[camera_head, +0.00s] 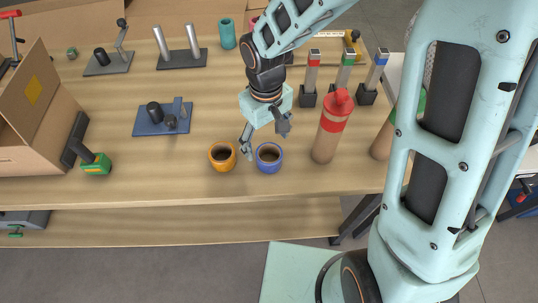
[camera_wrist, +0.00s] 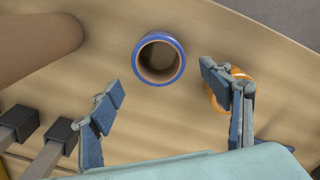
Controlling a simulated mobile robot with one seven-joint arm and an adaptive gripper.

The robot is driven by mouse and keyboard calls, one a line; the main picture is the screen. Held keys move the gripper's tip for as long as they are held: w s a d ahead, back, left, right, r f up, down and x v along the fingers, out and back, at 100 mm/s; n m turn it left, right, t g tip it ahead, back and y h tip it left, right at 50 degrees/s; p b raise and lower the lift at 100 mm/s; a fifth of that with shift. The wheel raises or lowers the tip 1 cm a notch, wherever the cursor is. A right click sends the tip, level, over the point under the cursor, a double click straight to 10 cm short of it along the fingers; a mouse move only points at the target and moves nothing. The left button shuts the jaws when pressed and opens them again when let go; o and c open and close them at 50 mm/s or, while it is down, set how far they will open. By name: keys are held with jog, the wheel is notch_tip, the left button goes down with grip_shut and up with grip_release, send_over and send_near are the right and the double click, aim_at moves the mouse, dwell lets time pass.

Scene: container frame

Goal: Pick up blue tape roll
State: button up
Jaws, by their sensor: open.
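The blue tape roll (camera_head: 269,168) stands on the wooden table near its front edge, with its round opening facing up. In the wrist view the blue tape roll (camera_wrist: 182,62) is at the top middle, beyond and between my fingertips. My gripper (camera_head: 265,137) is open and empty, just behind and above the roll. In the wrist view my gripper (camera_wrist: 160,80) shows its two fingers apart, neither seen touching the roll. An orange tape roll (camera_head: 210,157) sits close to the left of the blue one; in the wrist view the orange roll (camera_wrist: 238,72) is partly hidden behind the right finger.
A red-capped bottle (camera_head: 328,130) stands close to the right of the blue roll. Several coloured-top tools (camera_head: 312,75) stand behind it. A blue fixture (camera_head: 150,128) and a cardboard box (camera_head: 30,125) are on the left. The table front between box and orange roll is mostly clear.

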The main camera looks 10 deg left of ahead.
aim_at(268, 161)
jog(key=f, duration=0.5)
jog(key=shift+s+d+f, duration=0.1)
jog(key=shift+s+d, duration=0.15)
jog(key=shift+s, duration=0.05)
jog(key=c, duration=1.2)
